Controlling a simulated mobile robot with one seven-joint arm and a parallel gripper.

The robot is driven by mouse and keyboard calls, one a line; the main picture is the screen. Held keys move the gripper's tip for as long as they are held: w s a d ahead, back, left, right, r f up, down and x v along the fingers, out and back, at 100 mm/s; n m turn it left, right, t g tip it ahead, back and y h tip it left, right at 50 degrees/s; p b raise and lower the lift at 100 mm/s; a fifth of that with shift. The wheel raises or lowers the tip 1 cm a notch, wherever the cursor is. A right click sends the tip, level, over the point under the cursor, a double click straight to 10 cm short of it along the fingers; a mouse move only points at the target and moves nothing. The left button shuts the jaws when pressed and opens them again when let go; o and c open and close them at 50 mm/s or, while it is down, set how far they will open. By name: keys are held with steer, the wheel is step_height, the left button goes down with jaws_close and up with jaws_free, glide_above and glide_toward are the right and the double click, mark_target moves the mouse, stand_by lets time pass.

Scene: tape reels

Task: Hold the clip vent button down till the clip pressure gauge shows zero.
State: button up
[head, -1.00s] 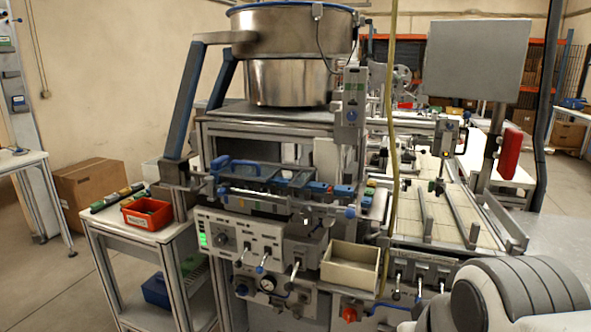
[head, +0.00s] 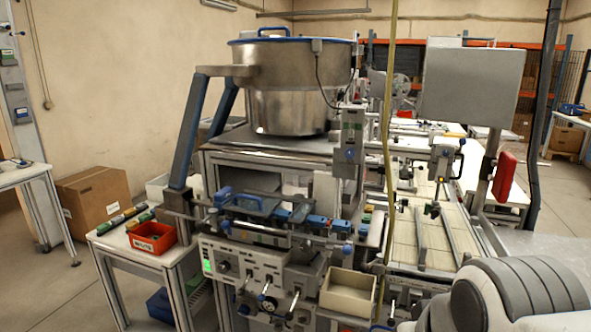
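A small round gauge (head: 268,302) sits low on the front of the machine, near the bottom edge of the head view. Its dial is too small to read. A blue knob or button (head: 244,310) is to its left; I cannot tell whether it is the clip vent button, as no label is legible. Above is a light control panel (head: 245,263) with a green lit display (head: 207,266), a dark knob and several levers below. My gripper is not in view; only part of my grey arm shows at the lower right.
A big steel bowl (head: 290,95) stands on top of the machine. An empty beige bin (head: 348,292) juts out right of the levers. A red bin (head: 152,237) sits on the left side table. A yellow hose (head: 388,150) hangs in front. Floor is clear at lower left.

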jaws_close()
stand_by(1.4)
